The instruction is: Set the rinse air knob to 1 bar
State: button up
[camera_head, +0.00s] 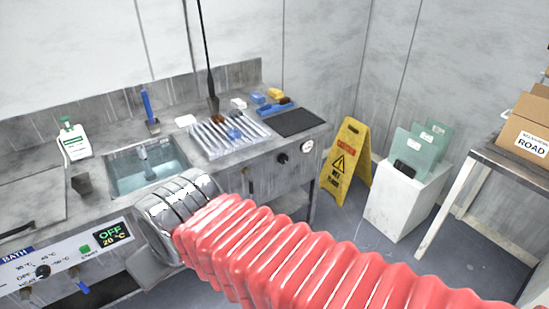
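A black knob (282,158) sits on the bench's front face below the dark mat, beside a small round white gauge (308,146). Its label and the gauge reading are too small to read, so I cannot confirm that it is the rinse air knob. My arm, in a red bellows sleeve, reaches in from the lower right. Its silver end with my gripper (160,240) is in front of the sink, left of the knob and apart from it. I cannot make out the fingers.
A bath panel (70,258) at lower left has another black knob and a display reading OFF 20 °C. The sink (146,168) and a tray of strips (228,134) are on the bench. A yellow caution sign (347,163) and white bin (405,198) stand right.

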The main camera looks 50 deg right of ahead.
aim_at(283, 159)
jog(key=z, duration=0.1)
jog(key=i, duration=0.65)
jog(key=z, duration=0.8)
jog(key=i, duration=0.55)
jog(key=z, duration=0.35)
